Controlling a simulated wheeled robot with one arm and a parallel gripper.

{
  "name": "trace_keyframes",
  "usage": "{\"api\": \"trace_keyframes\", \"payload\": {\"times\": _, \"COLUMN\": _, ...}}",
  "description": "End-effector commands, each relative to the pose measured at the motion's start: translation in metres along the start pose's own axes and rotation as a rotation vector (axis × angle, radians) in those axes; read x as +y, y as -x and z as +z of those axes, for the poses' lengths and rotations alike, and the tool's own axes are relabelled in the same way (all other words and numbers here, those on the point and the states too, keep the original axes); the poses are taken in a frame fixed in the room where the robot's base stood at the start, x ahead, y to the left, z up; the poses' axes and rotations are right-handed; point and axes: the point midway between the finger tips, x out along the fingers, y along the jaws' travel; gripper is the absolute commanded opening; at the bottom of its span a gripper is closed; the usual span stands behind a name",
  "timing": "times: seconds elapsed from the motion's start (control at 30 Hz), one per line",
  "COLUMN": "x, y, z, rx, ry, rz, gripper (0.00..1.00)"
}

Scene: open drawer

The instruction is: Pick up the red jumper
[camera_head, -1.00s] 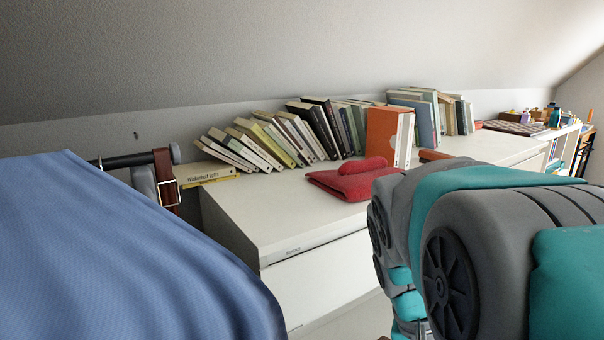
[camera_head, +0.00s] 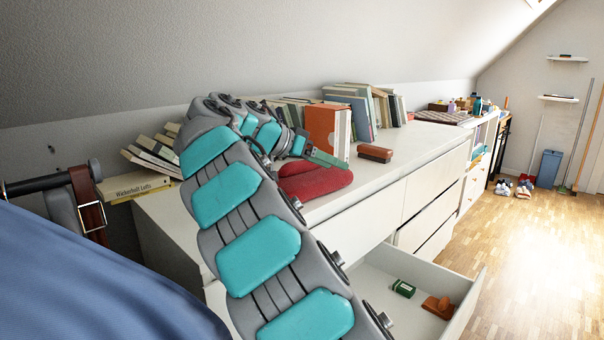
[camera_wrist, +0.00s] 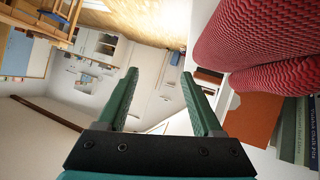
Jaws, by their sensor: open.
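The red jumper (camera_head: 322,184) lies folded on top of the white dresser, partly hidden behind my arm in the head view. In the wrist view the red knitted jumper (camera_wrist: 275,42) fills the upper right, close to the camera. My gripper (camera_head: 333,160) is just above the jumper's far part in the head view. In the wrist view my gripper (camera_wrist: 160,76) has its two green fingers spread, with nothing between them. The jumper is to the right of the fingers there, outside the gap.
An orange book (camera_head: 320,130) stands right behind the jumper, with more books (camera_head: 372,105) beside it. A brown box (camera_head: 375,152) lies to the right on the dresser top (camera_head: 420,140). An open drawer (camera_head: 400,325) holds a green box (camera_head: 403,288) and a brown item (camera_head: 438,306).

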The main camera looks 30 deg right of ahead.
Motion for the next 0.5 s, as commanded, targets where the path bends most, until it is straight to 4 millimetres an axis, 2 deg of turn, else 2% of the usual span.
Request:
{"api": "trace_keyframes", "payload": {"times": 0.03, "x": -0.027, "y": 0.011, "z": 0.0, "rx": 0.036, "ry": -0.02, "rz": -0.035, "gripper": 0.68}}
{"api": "trace_keyframes", "payload": {"times": 0.1, "x": -0.055, "y": 0.027, "z": 0.003, "rx": 0.073, "ry": -0.052, "rz": -0.08, "gripper": 0.68}}
{"api": "trace_keyframes", "payload": {"times": 0.2, "x": -0.083, "y": 0.046, "z": 0.009, "rx": 0.105, "ry": -0.092, "rz": -0.135, "gripper": 0.68}}
{"api": "trace_keyframes", "payload": {"times": 0.33, "x": -0.104, "y": 0.061, "z": 0.016, "rx": 0.122, "ry": -0.126, "rz": -0.186, "gripper": 0.68}}
{"api": "trace_keyframes", "payload": {"times": 0.5, "x": -0.118, "y": 0.072, "z": 0.023, "rx": 0.128, "ry": -0.143, "rz": -0.221, "gripper": 0.68}}
